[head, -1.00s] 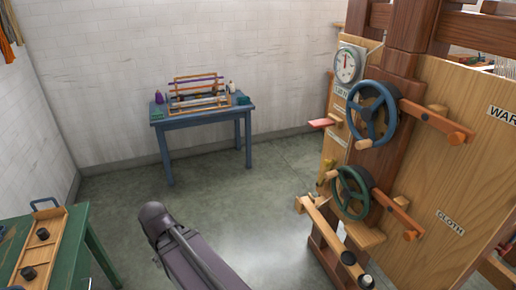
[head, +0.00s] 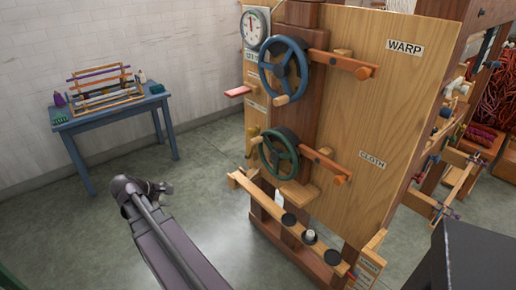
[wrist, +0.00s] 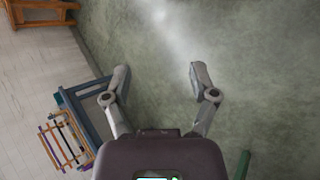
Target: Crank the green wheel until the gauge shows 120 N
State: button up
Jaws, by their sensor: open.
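In the head view my gripper (head: 164,187) is over the floor to the left of the loom, well apart from the wheel. In the wrist view my gripper (wrist: 160,82) has its two fingers spread, with only floor between them.
A blue handwheel (head: 283,43) with its own handle is above the green one. A wooden rail (head: 262,203) with dark round cups juts out below. A blue table (head: 108,121) with a small frame loom stands at the left wall. The floor between is clear.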

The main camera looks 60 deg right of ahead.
jog(key=s+d+r+n+g+h+b, duration=0.1)
jog(key=s+d+n+g+h+b, duration=0.15)
jog(key=d, duration=0.65)
jog(key=s+d+n+g+h+b, duration=0.1)
jog(key=s+d+h+b, duration=0.15)
jog(key=d, duration=0.55)
jog(key=n+g+h+b, duration=0.2)
jog(key=n+h+b, duration=0.1)
jog(key=b, duration=0.1)
send_near(258, 140)
jog(key=shift+w+a+f, duration=0.2)
jog(key=shift+w+a, duration=0.35)
jog(key=shift+w+a+f, duration=0.25)
jog(key=shift+w+a, duration=0.3)
jog(key=shift+w, duration=0.05)
jog(key=shift+d, duration=0.1)
jog(key=x, duration=1.3)
jog(key=shift+s+d, duration=0.25)
jog(key=shift+c, duration=0.2)
grip_shut()
